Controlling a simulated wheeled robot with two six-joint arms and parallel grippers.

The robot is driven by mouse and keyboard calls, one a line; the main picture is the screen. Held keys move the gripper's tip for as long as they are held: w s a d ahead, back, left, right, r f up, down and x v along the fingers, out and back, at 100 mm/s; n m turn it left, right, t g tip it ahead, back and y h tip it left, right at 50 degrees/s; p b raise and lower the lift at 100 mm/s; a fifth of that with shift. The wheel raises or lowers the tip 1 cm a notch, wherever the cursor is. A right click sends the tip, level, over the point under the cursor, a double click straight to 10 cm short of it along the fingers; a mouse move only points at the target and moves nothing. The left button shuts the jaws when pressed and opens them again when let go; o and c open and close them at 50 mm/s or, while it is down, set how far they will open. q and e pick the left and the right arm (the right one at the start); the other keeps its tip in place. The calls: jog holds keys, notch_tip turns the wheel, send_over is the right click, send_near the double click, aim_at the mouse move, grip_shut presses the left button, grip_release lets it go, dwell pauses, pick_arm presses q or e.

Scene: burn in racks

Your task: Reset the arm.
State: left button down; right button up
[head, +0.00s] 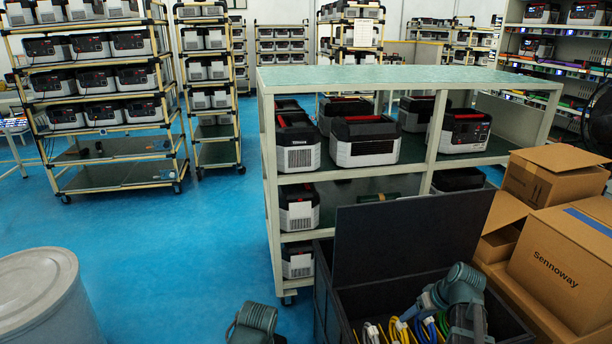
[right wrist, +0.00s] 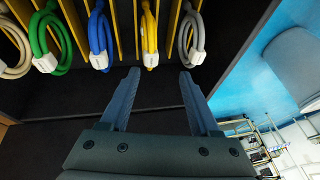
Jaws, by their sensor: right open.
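My right gripper (head: 408,312) is over the open black box at the bottom of the head view. In the right wrist view its two fingers (right wrist: 159,74) are spread apart with nothing between them. Coiled cables sit between yellow dividers in the box, including a green cable (right wrist: 50,40), a blue cable (right wrist: 100,38), a yellow cable (right wrist: 150,38) and a grey cable (right wrist: 191,38). The fingertips point toward the yellow and grey cables; I cannot tell the exact gap. Part of my left arm shows at the bottom edge of the head view, but its gripper is out of frame.
The black box (head: 405,235) has its lid raised, close to my right arm. Cardboard boxes (head: 560,265) stand to its right. A shelf rack (head: 415,78) with power stations is behind it. A grey drum (head: 42,295) is at lower left. Blue floor (head: 170,240) is clear between.

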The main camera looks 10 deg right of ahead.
jog(key=s+a+r+n+g+h+p, duration=0.1)
jog(key=s+a+r+p, duration=0.3)
jog(key=a, duration=0.6)
jog(key=s+a+r+n+g+h+p, duration=0.1)
jog(key=s+a+r+p, duration=0.3)
jog(key=a+r+p, duration=0.4)
jog(key=s+a+r+n+g+h+p, duration=0.1)
jog(key=s+a+r+p, duration=0.3)
jog(key=a, duration=0.9)
notch_tip(320, 180, up, 2)
jog(key=g+p, duration=0.1)
jog(key=p, duration=0.2)
jog(key=shift+r+h, duration=0.2)
jog(key=shift+h, duration=0.2)
jog(key=shift+s+a, duration=0.1)
